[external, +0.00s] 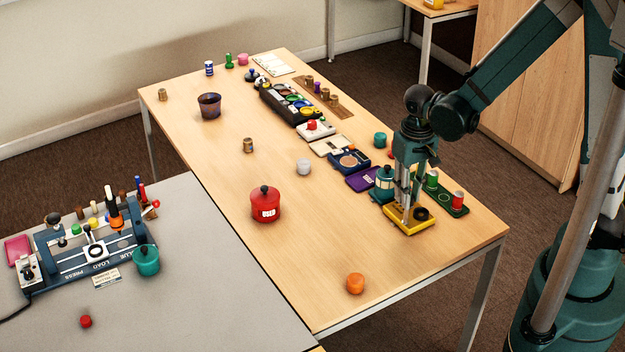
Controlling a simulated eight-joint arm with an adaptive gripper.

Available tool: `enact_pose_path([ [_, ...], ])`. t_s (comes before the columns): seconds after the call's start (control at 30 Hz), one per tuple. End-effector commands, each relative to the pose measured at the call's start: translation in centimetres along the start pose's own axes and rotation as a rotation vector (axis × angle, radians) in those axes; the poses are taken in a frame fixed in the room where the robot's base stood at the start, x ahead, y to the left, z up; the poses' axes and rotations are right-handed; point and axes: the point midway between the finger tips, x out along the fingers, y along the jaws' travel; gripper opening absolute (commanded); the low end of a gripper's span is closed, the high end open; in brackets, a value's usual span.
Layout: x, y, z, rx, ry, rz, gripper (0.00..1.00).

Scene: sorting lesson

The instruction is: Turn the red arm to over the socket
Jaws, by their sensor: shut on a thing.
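My gripper (404,200) points straight down at the right end of the wooden table. It is shut on a small part above a yellow base (399,223), and its fingers hide most of that part. A dark round socket (421,214) sits on the yellow base, just right of the fingertips. I cannot make out a red arm on this base; it may be hidden behind the fingers. A small red spot (390,154) shows behind my gripper, too small to identify.
A green tray (456,208) with a green and a red piece stands close right of my gripper. A teal pot (381,186) stands close left. A red pot (265,205) and an orange ball (355,284) stand farther off.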

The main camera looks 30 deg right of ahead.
Motion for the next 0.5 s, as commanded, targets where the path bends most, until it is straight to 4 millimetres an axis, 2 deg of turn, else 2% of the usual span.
enact_pose_path([
  [0.5,0.06,-0.05,-0.06,0.476,0.0,-0.001,0.07],
])
